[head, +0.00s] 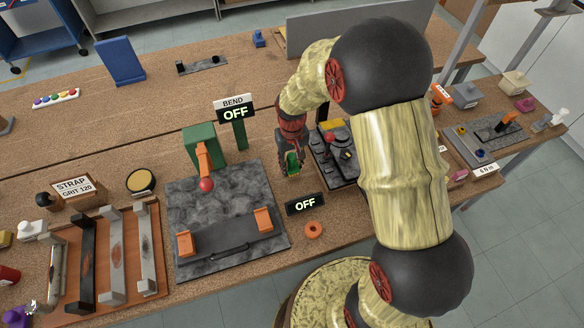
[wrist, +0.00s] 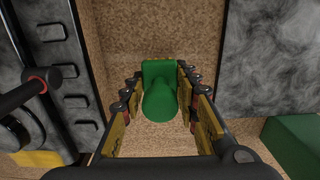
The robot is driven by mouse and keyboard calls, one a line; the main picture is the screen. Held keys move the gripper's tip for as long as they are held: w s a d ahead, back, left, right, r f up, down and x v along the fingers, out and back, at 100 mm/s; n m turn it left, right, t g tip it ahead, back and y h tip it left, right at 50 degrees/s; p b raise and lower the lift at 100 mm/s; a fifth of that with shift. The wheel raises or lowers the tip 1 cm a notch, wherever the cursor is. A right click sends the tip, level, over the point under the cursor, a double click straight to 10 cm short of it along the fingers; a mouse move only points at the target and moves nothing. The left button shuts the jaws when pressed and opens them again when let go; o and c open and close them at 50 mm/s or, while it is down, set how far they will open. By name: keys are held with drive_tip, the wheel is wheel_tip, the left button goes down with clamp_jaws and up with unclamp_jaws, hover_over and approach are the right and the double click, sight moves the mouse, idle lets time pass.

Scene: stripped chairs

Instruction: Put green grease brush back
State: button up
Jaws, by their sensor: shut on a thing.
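The green grease brush (head: 292,170) is in my gripper (head: 290,156), over the strip of bench between the grey plate and the black machine. In the wrist view the green brush (wrist: 160,95) stands between both fingers of my gripper (wrist: 161,85), with the pads close on its sides. Its rounded green end points toward the camera. Its bristles are not visible. I cannot tell whether its lower end touches the bench. No holder for the brush is clear in these views.
The grey plate (head: 188,205) with a green post (head: 199,146) and orange lever is to the left. A black machine (head: 330,165) with a red-knobbed lever is close on the right. An OFF sign (head: 307,204) and orange ring (head: 313,230) are nearer. Cork bench (wrist: 140,30) is bare around the brush.

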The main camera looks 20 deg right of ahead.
drive_tip(key=shift+f, duration=0.8)
drive_tip(key=shift+f, duration=0.2)
drive_tip(key=o, duration=1.1)
wheel_tip(320, 180, up, 12)
drive_tip(key=shift+p, duration=1.2)
drive_tip(key=s+r+t, duration=0.1)
drive_tip(key=s+r, duration=0.3)
drive_tip(key=r, duration=0.5)
drive_tip(key=s+r+t, duration=0.1)
drive_tip(key=s+r, duration=0.3)
drive_tip(key=s, duration=0.2)
drive_tip(key=s+r+t, duration=0.2)
drive_tip(key=s+r, duration=0.2)
drive_tip(key=s, duration=0.2)
drive_tip(key=s+r+t, duration=0.1)
drive_tip(key=s+r, duration=0.3)
drive_tip(key=s, duration=0.2)
drive_tip(key=shift+r+t, duration=0.3)
drive_tip(key=shift+r, duration=0.05)
